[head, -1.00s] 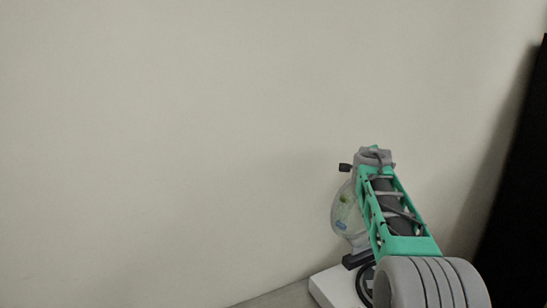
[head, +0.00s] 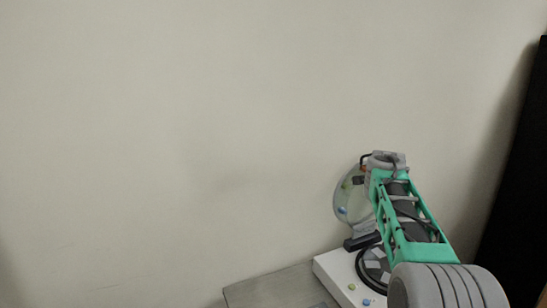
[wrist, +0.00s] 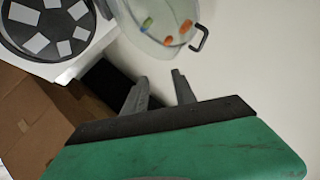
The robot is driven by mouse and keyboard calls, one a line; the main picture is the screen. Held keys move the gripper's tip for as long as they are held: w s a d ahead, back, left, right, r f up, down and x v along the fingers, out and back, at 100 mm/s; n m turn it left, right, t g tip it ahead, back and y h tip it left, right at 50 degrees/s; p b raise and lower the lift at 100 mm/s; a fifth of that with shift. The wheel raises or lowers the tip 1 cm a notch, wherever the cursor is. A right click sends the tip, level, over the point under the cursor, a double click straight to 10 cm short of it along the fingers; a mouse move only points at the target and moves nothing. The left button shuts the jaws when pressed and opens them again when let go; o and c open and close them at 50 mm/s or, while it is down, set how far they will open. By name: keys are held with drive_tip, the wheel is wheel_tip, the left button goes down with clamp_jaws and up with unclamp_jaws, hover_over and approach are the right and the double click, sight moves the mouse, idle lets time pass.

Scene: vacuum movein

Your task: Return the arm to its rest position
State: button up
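My arm, with green and grey links, reaches from the lower right of the head view. Its end is largely hidden there behind the links. In the wrist view my gripper (wrist: 160,85) shows two grey fingers standing apart with nothing between them. It is open and empty. Beyond the fingertips, apart from them, is a clear rounded container (wrist: 158,22) with orange and green pieces in it and a dark handle on its side. The container also shows in the head view (head: 341,205), partly behind my arm.
A white box-like base (head: 335,272) with a black ring and small coloured pieces stands on a grey surface (head: 262,290). The wrist view shows a dark disc with pale patches (wrist: 50,28) and a cardboard box (wrist: 30,115). A plain wall (head: 150,130) is behind; a black panel (head: 520,180) is at right.

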drive_tip(key=s+a+f+n+g+y, duration=0.1)
drive_tip(key=s+a+f+n+g, duration=0.15)
drive_tip(key=s+f, duration=0.4)
drive_tip(key=s+a+f+n+g+y, duration=0.2)
drive_tip(key=s+f+n, duration=0.15)
drive_tip(key=f, duration=0.55)
drive_tip(key=s+a+f+n+g+y, duration=0.1)
drive_tip(key=s+a+f+n+g, duration=0.3)
drive_tip(key=f, duration=0.4)
drive_tip(key=s+a+f+n+g+y, duration=0.15)
drive_tip(key=s+a, duration=0.35)
drive_tip(key=s, duration=1)
drive_tip(key=s+a+f+n, duration=0.1)
drive_tip(key=s+a+n, duration=0.3)
drive_tip(key=s, duration=1)
wheel_tip(320, 180, up, 7)
drive_tip(key=a+t, duration=0.2)
drive_tip(key=t, duration=0.1)
drive_tip(key=shift+w+a, duration=0.25)
drive_tip(key=shift+w, duration=0.2)
